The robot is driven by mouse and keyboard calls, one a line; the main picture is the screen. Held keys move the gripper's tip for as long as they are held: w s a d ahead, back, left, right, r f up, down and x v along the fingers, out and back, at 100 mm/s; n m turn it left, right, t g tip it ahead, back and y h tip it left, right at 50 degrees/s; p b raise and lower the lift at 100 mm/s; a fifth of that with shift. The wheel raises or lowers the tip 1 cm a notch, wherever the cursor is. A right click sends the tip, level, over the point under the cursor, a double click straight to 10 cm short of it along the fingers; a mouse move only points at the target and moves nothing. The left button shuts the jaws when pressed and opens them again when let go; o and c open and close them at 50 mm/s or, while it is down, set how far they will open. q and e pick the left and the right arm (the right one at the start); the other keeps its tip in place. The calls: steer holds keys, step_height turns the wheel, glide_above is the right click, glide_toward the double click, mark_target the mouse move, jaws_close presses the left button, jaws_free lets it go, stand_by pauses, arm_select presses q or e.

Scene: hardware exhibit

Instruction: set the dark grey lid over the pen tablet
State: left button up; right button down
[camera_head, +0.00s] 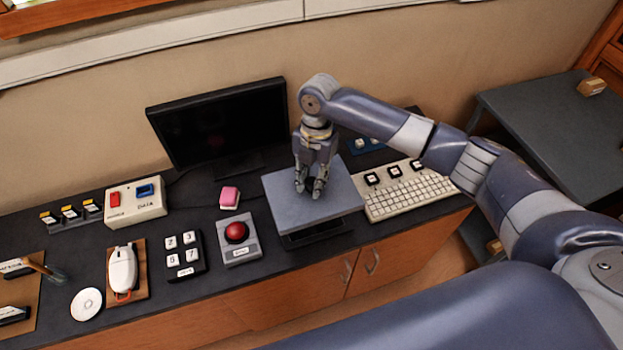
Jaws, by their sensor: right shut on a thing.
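The grey lid (338,198) is a flat-topped box shape in the middle of the counter. My right gripper (310,192) points down at the middle of its top and is shut on it, at what seems a small dark knob between the fingers. The lid appears level. Under its front edge a dark flat thing (312,237) shows, probably the pen tablet; the lid hides most of it. I cannot tell whether the lid touches it. My left gripper is out of view.
A cream keyboard (408,193) lies close right of the lid. A red-button box (240,248) and a pink block (229,196) are to its left. A black monitor (220,125) stands behind. Number keys (186,255), a white mouse-like device (122,270) and a disc (87,303) lie further left.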

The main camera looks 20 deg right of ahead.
mark_target(311, 191)
step_height(311, 191, down, 4)
steer(key=b, duration=0.3)
steer(key=shift+r+b, duration=0.1)
steer(key=shift+b, duration=0.25)
steer(key=shift+f+b, duration=1.3)
steer(key=shift+f, duration=2.05)
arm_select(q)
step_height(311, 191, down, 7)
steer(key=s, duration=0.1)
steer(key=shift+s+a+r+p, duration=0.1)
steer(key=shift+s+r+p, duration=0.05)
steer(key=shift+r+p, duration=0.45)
arm_select(e)
steer(key=shift+r, duration=0.1)
arm_select(q)
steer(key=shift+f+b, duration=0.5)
steer(key=shift+b, duration=0.15)
arm_select(e)
steer(key=shift+f, duration=1)
steer(key=c, duration=1.3)
jaws_free()
